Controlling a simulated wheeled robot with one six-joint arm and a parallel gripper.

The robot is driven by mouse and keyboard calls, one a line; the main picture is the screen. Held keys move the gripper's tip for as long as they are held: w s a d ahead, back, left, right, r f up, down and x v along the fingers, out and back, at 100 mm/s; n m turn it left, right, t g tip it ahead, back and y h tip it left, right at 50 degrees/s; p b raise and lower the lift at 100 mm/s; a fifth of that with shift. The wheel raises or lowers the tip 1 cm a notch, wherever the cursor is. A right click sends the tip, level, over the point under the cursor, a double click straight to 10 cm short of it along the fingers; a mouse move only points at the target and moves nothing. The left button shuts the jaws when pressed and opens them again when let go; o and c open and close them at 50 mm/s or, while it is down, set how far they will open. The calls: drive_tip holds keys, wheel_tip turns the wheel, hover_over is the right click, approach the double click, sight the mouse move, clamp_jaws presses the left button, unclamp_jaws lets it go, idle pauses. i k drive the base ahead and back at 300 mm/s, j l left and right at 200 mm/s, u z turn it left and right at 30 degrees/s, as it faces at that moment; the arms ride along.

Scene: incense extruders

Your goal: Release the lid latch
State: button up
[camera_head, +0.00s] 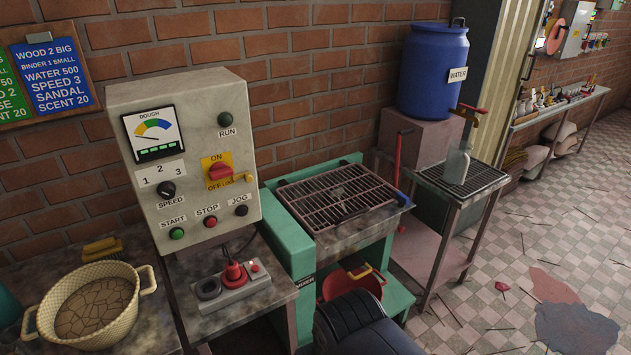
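The green mixer (283,235) stands below the brick wall, right of the control box. Its lid is a dark metal grate (338,196), lying flat and closed over the trough. A red upright lever (398,160) with a blue lower part stands at the lid's right edge. I cannot tell whether this lever is the latch, and no other latch part shows clearly. A dark rounded part of my own arm covers the bottom middle, in front of the mixer. My gripper is not in view.
The control box (183,165) has a red switch, a dial and buttons. A socket block with a red plug (234,274) sits below it. A red basin (352,283) is under the mixer. Tiled floor is open at right.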

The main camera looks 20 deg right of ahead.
sight(404, 200)
drive_tip(key=i+l, duration=0.2)
drive_tip(key=l, duration=0.15)
drive_tip(key=i+l, duration=0.2)
drive_tip(key=l, duration=0.2)
drive_tip(key=i+l+u, duration=0.1)
drive_tip(key=l, duration=0.25)
drive_tip(key=i+l, duration=0.25)
drive_tip(key=l, duration=0.15)
drive_tip(key=i+l, duration=0.15)
drive_tip(key=l, duration=0.25)
drive_tip(key=i+l+u, duration=0.1)
drive_tip(key=l, duration=0.25)
drive_tip(key=i, duration=0.1)
